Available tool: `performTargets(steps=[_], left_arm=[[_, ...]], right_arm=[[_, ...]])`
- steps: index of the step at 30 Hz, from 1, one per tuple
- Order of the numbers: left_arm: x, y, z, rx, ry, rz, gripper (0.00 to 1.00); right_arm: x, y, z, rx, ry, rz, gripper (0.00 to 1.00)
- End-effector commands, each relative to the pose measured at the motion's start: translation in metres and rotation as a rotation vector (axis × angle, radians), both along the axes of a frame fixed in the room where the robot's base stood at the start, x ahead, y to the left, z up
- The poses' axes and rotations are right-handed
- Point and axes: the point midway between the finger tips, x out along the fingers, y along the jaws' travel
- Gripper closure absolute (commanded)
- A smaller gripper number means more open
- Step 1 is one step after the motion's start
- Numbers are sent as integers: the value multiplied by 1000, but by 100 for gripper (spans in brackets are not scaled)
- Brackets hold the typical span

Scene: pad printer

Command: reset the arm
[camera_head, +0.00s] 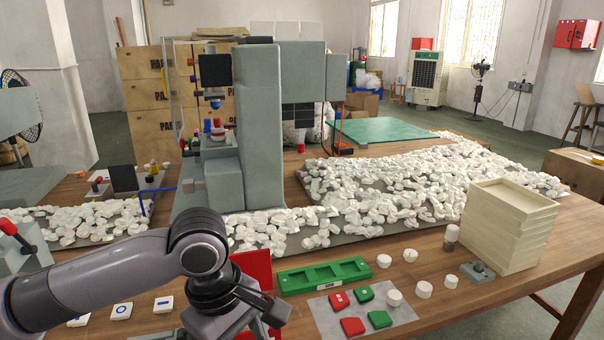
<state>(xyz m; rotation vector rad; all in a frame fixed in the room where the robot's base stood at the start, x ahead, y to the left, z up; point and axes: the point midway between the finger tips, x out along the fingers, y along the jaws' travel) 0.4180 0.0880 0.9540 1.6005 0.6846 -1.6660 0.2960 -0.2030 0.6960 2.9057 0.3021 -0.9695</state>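My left arm comes in from the left edge across the front of the table. Its dark wrist and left gripper (238,318) hang at the bottom middle, in front of a red panel (253,266) that they partly hide. The fingers are partly cut off by the bottom edge, so I cannot tell whether they are open or shut. My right arm and gripper are not in view. The grey-green pad printer (262,130) stands behind my arm.
A green tray (292,282) and a mat (386,322) with red and green blocks lie right of my gripper. Stacked cream trays (505,225) stand at the right. White pieces (400,190) cover much of the table. White cards (121,311) lie at the front left.

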Motion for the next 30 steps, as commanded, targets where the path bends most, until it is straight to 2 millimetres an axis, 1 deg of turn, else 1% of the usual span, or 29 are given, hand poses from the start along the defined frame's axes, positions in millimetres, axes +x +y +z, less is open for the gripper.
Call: performTargets(steps=[1, 6, 9, 12, 16, 20, 23, 26, 30], left_arm=[[-2, -10, -9, -46, -6, -45, 29], [-3, -44, -34, -216, -87, -205, 29], [-3, -62, -46, -317, -162, -290, 29], [-2, -76, -58, -402, -255, -360, 29], [0, -86, -72, -479, -393, -425, 29], [3, -86, -88, -509, -538, -469, 29], [4, -80, -101, -498, -652, -492, 29], [3, -68, -117, -453, -761, -513, 29], [-3, -43, -143, -338, -889, -547, 29]], right_arm=[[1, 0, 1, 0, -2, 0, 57], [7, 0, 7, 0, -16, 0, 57], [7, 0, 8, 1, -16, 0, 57], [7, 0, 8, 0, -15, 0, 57], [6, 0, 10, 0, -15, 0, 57], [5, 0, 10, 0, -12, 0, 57], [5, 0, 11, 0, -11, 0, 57], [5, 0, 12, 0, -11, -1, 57], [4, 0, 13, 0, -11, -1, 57]])
